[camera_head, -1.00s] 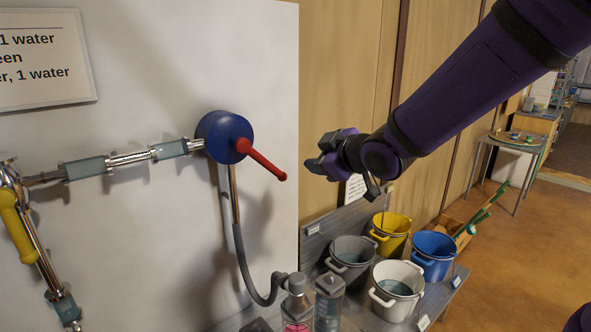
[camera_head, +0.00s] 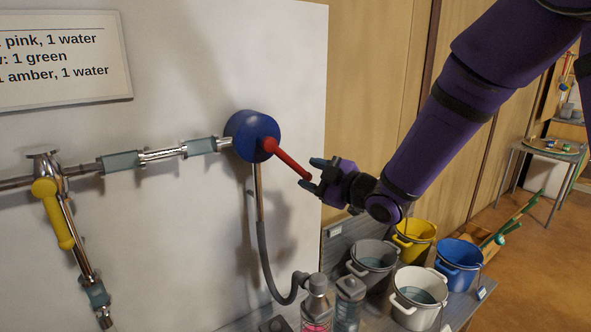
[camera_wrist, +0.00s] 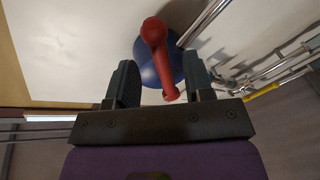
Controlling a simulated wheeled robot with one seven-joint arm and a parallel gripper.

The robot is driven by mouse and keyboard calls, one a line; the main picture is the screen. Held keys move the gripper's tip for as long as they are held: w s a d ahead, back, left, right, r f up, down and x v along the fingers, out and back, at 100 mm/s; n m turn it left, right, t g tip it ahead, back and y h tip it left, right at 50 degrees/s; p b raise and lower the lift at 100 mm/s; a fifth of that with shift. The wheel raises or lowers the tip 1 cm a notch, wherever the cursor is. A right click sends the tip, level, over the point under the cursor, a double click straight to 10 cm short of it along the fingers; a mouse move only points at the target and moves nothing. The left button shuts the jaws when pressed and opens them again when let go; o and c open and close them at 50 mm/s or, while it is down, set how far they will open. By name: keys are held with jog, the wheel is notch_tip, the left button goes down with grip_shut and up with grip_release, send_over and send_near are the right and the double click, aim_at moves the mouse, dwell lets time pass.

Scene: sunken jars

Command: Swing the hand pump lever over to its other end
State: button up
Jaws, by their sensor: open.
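The hand pump is a round blue body (camera_head: 251,135) on the white panel, with a red lever (camera_head: 288,159) that points right and downward in the head view. My gripper (camera_head: 314,175) is at the lever's free end. In the wrist view, the red lever (camera_wrist: 157,50) reaches from the blue body (camera_wrist: 148,72) down between my two open fingers, its tip near the right finger. My gripper (camera_wrist: 160,88) is open around the lever's end. I cannot tell whether a finger touches it.
A pipe with a yellow handle (camera_head: 53,213) runs left of the pump. A grey hose (camera_head: 267,262) drops to a clear jar with pink contents (camera_head: 316,310). Grey, yellow, blue and white buckets (camera_head: 418,295) stand at lower right. A sign (camera_head: 62,60) hangs upper left.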

jog(key=shift+x, duration=2.8)
grip_shut()
